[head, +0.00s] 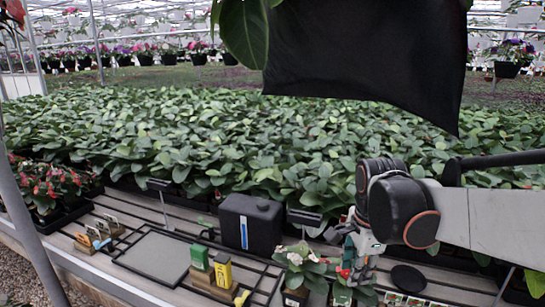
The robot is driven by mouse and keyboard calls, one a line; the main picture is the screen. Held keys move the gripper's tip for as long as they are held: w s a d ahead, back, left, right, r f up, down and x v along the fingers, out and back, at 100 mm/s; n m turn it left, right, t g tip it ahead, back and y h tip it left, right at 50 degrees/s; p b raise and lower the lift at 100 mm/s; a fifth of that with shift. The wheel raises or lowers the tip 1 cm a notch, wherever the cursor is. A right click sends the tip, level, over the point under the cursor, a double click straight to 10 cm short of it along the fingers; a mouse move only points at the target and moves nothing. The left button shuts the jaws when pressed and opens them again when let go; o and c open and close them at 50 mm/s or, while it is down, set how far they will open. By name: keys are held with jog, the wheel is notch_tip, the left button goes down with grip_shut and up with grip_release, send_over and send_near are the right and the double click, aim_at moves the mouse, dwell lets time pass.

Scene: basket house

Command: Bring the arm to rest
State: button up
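My arm comes in from the right edge, its thick dark joint and pale link in front of the plants. My gripper (347,262) points down over the right part of the bench, beside a small potted plant with pale flowers (298,262). Its fingers are small and partly hidden among leaves and a red spot, so I cannot tell whether they are open or hold anything.
The slatted bench (150,215) bears a black container (250,222), a green box (199,257), a yellow box (222,269), a framed grey panel (162,255) and a black disc (408,278). Dense leafy plants (220,130) stand behind. A black sheet (365,55) hangs above.

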jog(key=s+r+n+t, duration=0.1)
jog(key=s+n+t, duration=0.4)
jog(key=s+n, duration=0.8)
jog(key=n, duration=0.4)
jog(key=shift+s+r+t, duration=0.15)
jog(key=shift+s+t, duration=0.05)
jog(key=shift+t, duration=0.1)
